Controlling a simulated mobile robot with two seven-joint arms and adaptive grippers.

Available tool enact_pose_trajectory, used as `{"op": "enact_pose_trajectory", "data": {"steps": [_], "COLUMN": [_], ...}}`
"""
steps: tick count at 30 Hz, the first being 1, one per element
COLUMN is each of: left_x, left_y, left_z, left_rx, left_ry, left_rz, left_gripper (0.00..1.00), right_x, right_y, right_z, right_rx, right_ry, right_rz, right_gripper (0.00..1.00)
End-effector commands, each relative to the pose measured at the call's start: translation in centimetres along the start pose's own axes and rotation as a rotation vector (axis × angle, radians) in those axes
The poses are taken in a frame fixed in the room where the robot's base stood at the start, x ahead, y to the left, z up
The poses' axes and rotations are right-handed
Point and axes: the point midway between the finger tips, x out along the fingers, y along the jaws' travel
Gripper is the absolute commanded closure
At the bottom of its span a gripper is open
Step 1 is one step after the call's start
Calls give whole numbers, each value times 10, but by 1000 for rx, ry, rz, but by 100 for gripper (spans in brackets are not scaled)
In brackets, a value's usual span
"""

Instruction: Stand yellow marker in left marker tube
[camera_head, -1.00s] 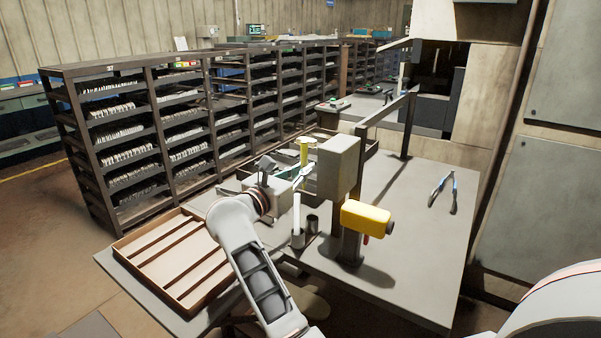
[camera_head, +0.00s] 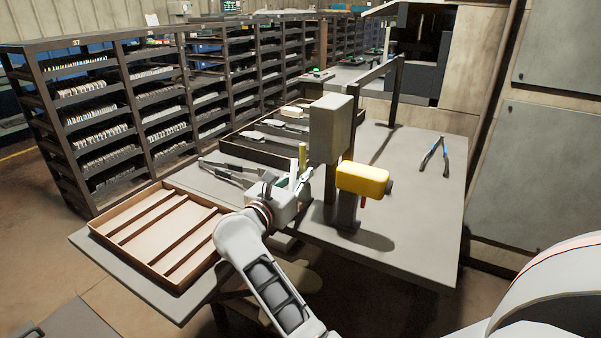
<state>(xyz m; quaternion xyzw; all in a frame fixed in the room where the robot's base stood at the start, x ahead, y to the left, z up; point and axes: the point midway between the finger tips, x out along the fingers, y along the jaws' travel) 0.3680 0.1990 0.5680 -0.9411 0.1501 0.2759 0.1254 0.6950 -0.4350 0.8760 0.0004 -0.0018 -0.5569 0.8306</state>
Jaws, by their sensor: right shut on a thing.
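The yellow marker (camera_head: 302,153) stands upright in my right gripper (camera_head: 301,179), which is shut on its lower part. The gripper is at the left side of the grey post-mounted machine (camera_head: 331,128), above the table. The marker's lower end is hidden by the gripper. The marker tubes are hidden behind my gripper and wrist, so I cannot tell whether the marker is in the left tube or above it. My left gripper is not in view.
A wooden divided tray (camera_head: 98,228) lies on the table's left end. Tools (camera_head: 228,172) and a dark tray (camera_head: 232,143) lie behind the gripper. A yellow machine part (camera_head: 362,180) is close on the right. Blue-handled pliers (camera_head: 434,155) lie on the otherwise clear right side.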

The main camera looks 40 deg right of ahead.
Motion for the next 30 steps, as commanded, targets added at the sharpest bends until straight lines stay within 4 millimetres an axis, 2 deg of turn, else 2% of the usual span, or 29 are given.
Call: {"op": "enact_pose_trajectory", "data": {"steps": [1,2,3,11,15,24,30], "left_x": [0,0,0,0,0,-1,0], "left_y": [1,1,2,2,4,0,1], "left_z": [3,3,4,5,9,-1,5], "left_rx": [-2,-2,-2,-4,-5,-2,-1], "left_ry": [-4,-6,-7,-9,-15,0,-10], "left_rz": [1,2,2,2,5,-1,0], "left_gripper": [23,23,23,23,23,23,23], "right_x": [0,0,0,0,-1,-50,-73], "right_y": [2,2,2,1,1,0,-1], "right_z": [-6,-6,-6,-2,-8,-2,-3], "right_rx": [-5,-5,-5,-2,-4,1,0], "right_ry": [9,8,8,3,2,3,3], "right_rz": [4,4,4,3,3,5,3], "right_gripper": [86,78,74,74,74,74,74]}}
